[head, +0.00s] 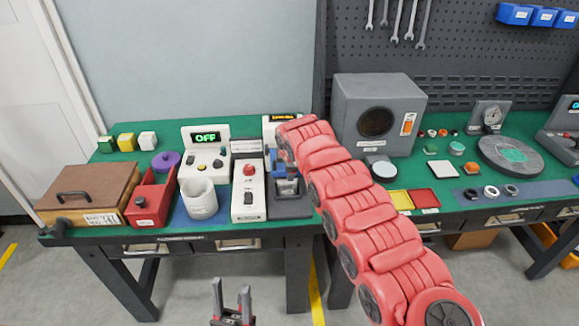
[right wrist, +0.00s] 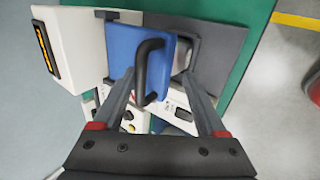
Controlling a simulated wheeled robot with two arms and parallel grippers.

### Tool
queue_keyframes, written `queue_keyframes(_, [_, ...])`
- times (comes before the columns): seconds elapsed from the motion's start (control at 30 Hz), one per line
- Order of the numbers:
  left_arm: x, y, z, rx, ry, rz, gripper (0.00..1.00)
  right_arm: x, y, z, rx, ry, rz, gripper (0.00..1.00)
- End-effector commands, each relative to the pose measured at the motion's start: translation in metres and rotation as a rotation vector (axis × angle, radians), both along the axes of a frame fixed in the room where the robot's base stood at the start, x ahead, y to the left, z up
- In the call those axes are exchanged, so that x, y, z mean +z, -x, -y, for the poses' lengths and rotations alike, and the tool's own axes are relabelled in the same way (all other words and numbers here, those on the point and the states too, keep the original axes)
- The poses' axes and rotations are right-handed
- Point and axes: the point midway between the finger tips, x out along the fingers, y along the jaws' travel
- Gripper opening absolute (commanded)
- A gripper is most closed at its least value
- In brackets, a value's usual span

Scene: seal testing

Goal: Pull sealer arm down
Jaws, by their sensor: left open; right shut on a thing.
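The sealer's blue arm (right wrist: 122,50) carries a black bar handle (right wrist: 151,72) and fills the upper middle of the right wrist view. In the head view the sealer (head: 291,205) stands at the middle front of the green bench. My red right arm reaches over it from the lower right and hides much of the blue arm and the right gripper. My left gripper (head: 232,300) is open and empty, low in front of the bench.
A white device with a red button (head: 248,190) and a white cup (head: 199,198) stand left of the sealer. A display unit reading OFF (head: 206,148) is behind the cup. A grey box with a round window (head: 378,115) stands to the right. Floor before the bench is clear.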

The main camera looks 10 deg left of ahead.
Motion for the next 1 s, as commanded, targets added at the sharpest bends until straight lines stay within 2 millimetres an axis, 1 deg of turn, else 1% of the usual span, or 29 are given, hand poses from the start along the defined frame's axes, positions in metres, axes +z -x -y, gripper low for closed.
queue_keyframes(0.03, [0.0,0.0,0.0,0.0,0.0,0.0,0.5,-0.006,0.003,0.001,-0.001,0.005,-0.014,0.47])
queue_keyframes(0.43, [0.0,0.0,0.0,0.0,0.0,0.0,0.5,-0.002,0.002,0.001,-0.001,0.004,-0.007,0.47])
queue_keyframes(0.57, [-0.002,0.0,0.0,0.0,0.0,0.0,0.5,0.003,0.002,0.003,-0.003,0.001,-0.005,0.47])
queue_keyframes(0.73, [-0.007,0.0,0.0,0.0,0.0,0.0,0.5,0.017,0.007,0.005,-0.003,0.0,-0.001,0.47])
queue_keyframes(0.83, [-0.01,0.0,0.0,0.0,0.0,0.0,0.5,0.024,0.014,0.007,-0.002,0.003,0.001,0.47])
queue_keyframes(1.0, [-0.018,0.0,0.0,0.0,0.0,0.0,0.5,0.049,0.029,0.012,-0.003,0.003,0.003,0.47])
